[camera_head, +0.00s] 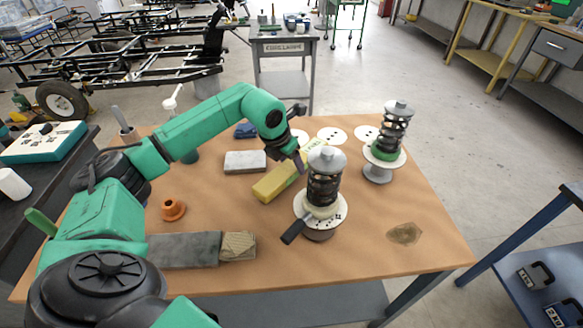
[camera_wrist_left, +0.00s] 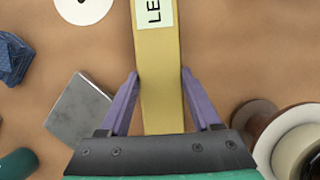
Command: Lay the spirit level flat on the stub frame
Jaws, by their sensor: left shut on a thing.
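The spirit level is a yellow bar (camera_head: 273,186) with a pale label, right of the middle of the brown-topped table. In the left wrist view the level (camera_wrist_left: 162,100) runs straight between the two purple fingers. My left gripper (camera_head: 298,158) is shut on it, one finger along each side. The gripper also shows in the left wrist view (camera_wrist_left: 161,76). I cannot tell whether the level touches the table. A long grey bar with a wood-like end (camera_head: 185,250) lies at the table's front left; I cannot tell whether it is the stub frame. My right gripper is out of view.
A black spring unit (camera_head: 323,185) on a white plate stands just right of the level; a second spring unit (camera_head: 392,135) stands farther back right. A grey block (camera_head: 245,162) lies left of the level, an orange part (camera_head: 173,209) farther left. The front right tabletop is mostly clear.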

